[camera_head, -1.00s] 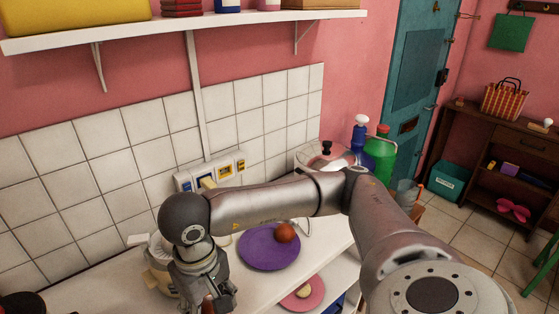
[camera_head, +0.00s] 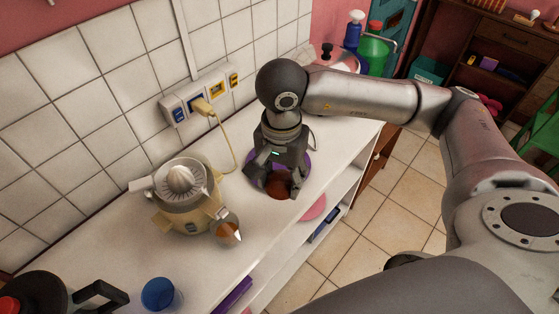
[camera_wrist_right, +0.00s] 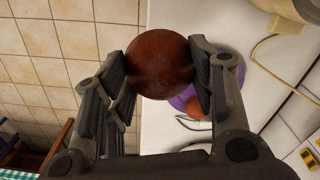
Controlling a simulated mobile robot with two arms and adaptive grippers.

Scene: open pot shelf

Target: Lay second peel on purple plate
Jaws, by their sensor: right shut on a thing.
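My right gripper (camera_head: 278,184) is shut on a brown-orange, dome-shaped peel (camera_wrist_right: 160,62), held between its two fingers in the right wrist view. The held peel also shows in the head view below the gripper. The purple plate (camera_wrist_right: 240,92) shows beyond the held peel in the wrist view, with another reddish peel (camera_wrist_right: 193,107) on it. In the head view the gripper hides most of the plate; its purple rim (camera_head: 306,169) shows at the side. I cannot tell how high the held peel is above the plate. My left gripper is not in view.
A cream juicer (camera_head: 183,190) with a glass (camera_head: 228,233) at its spout stands left of the gripper. A yellow cord runs to the wall outlet. A blue cup (camera_head: 160,293) stands nearer. A pink plate (camera_head: 313,208) is on the lower shelf, below the counter's front edge.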

